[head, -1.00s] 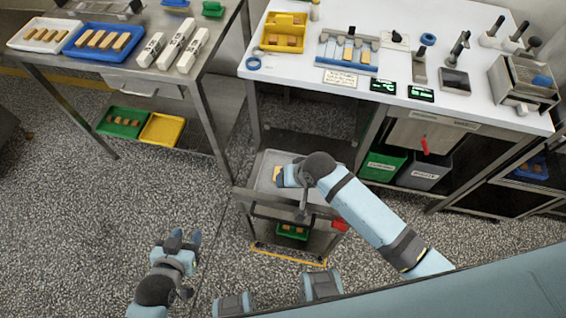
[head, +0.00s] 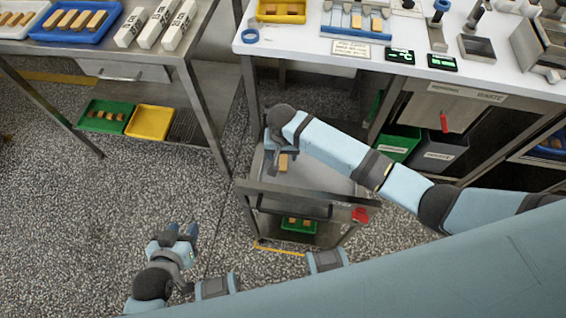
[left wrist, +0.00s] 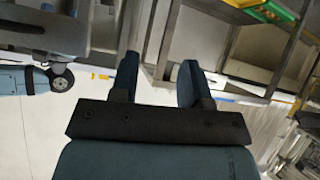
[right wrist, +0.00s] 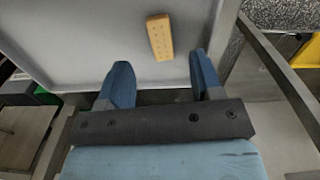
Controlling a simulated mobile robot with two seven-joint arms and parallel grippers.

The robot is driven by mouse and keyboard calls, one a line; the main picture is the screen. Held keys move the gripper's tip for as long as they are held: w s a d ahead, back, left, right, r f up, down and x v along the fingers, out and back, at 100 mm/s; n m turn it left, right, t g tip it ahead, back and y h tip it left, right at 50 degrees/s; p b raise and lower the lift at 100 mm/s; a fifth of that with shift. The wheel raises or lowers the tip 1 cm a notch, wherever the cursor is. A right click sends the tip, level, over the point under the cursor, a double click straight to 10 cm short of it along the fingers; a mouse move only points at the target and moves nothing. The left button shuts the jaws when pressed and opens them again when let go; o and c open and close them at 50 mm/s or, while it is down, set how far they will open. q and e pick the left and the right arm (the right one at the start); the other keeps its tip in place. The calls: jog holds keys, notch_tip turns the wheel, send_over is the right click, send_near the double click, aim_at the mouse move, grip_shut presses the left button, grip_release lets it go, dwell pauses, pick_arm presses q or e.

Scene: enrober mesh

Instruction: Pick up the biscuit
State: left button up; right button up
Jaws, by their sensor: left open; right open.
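A tan, oblong biscuit (right wrist: 160,37) with small holes lies on the light grey tray (right wrist: 80,30) of a cart. In the head view the biscuit (head: 283,163) shows just beside my right gripper (head: 273,150). In the right wrist view my right gripper (right wrist: 160,62) is open and empty. The biscuit lies a little beyond its fingertips, roughly in line with the gap, and not between them. My left gripper (head: 183,231) is open and empty over the floor, left of the cart. The left wrist view shows its two spread fingers (left wrist: 158,62).
The cart has a raised front bar (head: 290,196), a red piece (head: 360,215) and a green bin (head: 299,225) below. A steel table with biscuit trays (head: 120,38) stands at left. A white bench (head: 290,40) stands behind. Floor left of the cart is clear.

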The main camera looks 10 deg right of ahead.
aim_at(283, 164)
jog(key=shift+f+b, duration=0.6)
jog(key=shift+f, duration=2.6)
jog(key=shift+c, duration=0.4)
jog(key=c, duration=0.8)
